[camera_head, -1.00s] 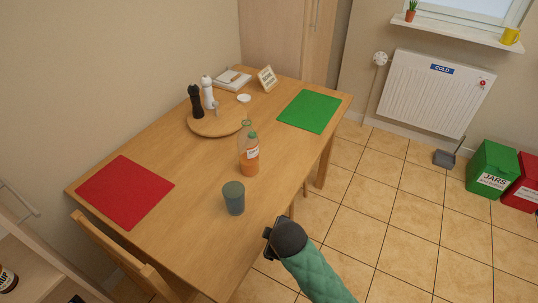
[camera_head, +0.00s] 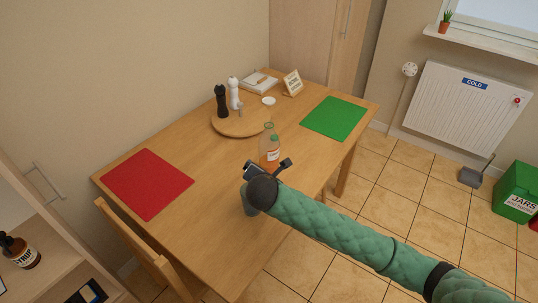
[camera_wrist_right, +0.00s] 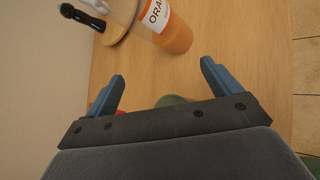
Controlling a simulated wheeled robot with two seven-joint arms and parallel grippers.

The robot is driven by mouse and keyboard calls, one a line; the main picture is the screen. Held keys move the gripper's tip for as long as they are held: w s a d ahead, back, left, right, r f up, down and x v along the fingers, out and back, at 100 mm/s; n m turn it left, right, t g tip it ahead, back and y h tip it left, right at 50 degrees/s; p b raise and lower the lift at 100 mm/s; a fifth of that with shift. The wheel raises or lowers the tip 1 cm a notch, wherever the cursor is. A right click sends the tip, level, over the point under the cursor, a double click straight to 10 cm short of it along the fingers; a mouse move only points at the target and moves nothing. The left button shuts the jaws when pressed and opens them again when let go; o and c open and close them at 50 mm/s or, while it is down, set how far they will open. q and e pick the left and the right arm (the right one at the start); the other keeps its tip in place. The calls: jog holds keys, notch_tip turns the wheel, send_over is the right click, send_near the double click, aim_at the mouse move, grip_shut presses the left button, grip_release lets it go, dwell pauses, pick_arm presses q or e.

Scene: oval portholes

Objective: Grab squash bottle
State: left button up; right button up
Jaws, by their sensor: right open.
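The squash bottle (camera_head: 270,154), clear with orange liquid and a white label, stands upright on the wooden table (camera_head: 215,175). It also shows at the top of the right wrist view (camera_wrist_right: 165,24), its label partly reading "ORA". My right gripper (camera_head: 268,166) is just in front of the bottle and hides its lower part in the head view. In the wrist view the right gripper (camera_wrist_right: 161,82) is open, its blue fingers apart and empty, with the bottle beyond the fingertips. My left gripper is not in view.
A grey-green cup (camera_head: 249,202) is mostly hidden under my right gripper. Behind the bottle stands a round wooden board (camera_head: 240,124) with a black mill (camera_head: 221,101) and a white mill (camera_head: 234,92). Red (camera_head: 147,183) and green (camera_head: 334,118) mats lie either side.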

aim_at(269, 144)
jog(key=w+r+n, duration=0.1)
jog(key=w+n, duration=0.1)
jog(key=w+d+r+n+t, duration=0.1)
jog(key=w+n, duration=0.1)
jog(key=w, duration=0.1)
jog(key=w+r+n+t+h, duration=0.1)
jog(key=w+n, duration=0.1)
jog(key=shift+w+d+r, duration=0.3)
jog(key=shift+w+d, duration=0.05)
jog(key=shift+w, duration=0.4)
jog(key=shift+w+f, duration=0.2)
jog(key=shift+w, duration=0.2)
jog(key=shift+p+x, duration=0.5)
jog(key=shift+x, duration=0.3)
jog(key=p+x, duration=0.1)
jog(key=x, duration=0.1)
jog(key=p+x, duration=0.1)
jog(key=x, duration=0.1)
jog(key=shift+s+f, duration=0.15)
jog(key=shift+f, duration=0.2)
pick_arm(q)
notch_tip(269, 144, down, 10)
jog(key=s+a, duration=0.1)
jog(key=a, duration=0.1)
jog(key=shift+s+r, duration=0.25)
pick_arm(e)
jog(key=shift+w+f, duration=0.25)
jog(key=shift+w, duration=0.1)
